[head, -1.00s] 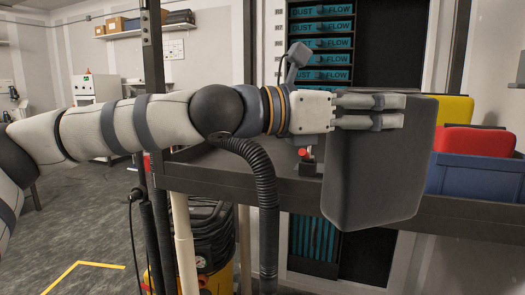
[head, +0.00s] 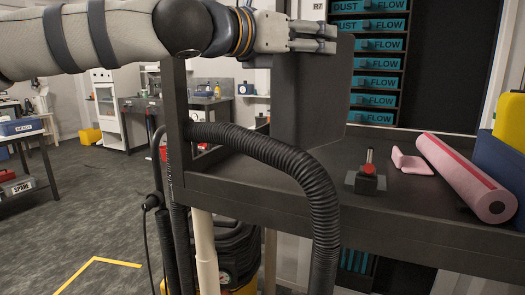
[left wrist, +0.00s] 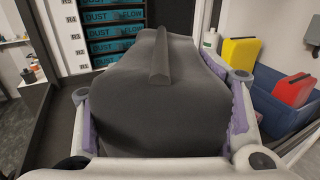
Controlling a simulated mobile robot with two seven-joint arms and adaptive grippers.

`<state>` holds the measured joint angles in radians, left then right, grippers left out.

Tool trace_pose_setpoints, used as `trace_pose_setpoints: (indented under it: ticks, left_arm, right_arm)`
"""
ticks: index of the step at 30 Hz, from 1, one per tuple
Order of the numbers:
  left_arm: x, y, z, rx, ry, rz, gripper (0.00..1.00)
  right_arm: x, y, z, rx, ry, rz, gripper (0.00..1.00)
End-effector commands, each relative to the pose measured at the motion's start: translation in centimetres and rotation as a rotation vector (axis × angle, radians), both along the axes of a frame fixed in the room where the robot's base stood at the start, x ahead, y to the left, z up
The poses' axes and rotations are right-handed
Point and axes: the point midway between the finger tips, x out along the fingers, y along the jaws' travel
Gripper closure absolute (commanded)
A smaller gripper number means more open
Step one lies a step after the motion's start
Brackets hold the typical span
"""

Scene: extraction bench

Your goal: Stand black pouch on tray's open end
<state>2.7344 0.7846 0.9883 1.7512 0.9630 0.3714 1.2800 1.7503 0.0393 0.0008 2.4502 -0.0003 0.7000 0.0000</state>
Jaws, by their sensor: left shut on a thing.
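My left gripper (head: 325,38) is shut on the black pouch (head: 305,95), gripping it near its top. The pouch hangs roughly upright above the dark bench, to the left of the blue tray. In the left wrist view the pouch (left wrist: 150,112) fills the middle, between the two finger pads of my gripper (left wrist: 160,100). The blue tray (head: 492,165) is at the right edge of the head view, partly cut off. It also shows in the left wrist view (left wrist: 280,120), with a yellow pouch (left wrist: 240,52) and a red pouch (left wrist: 292,90) in it. My right gripper is not in view.
A pink roll (head: 465,178) lies on the dark bench (head: 320,190) in front of the tray. A red-topped device (head: 368,175) and a small pink piece (head: 410,162) are left of it. A ribbed black hose (head: 300,165) arches across the front edge.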

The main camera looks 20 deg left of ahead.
Motion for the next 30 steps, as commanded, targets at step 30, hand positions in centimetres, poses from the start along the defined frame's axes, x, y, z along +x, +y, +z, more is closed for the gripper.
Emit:
trace_pose_setpoints:
  ticks: [30]
  left_arm:
    - [13.0, 6.2, -13.5, 0.000, 0.007, 0.014, 1.00]
  right_arm:
    - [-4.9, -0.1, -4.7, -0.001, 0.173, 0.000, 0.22]
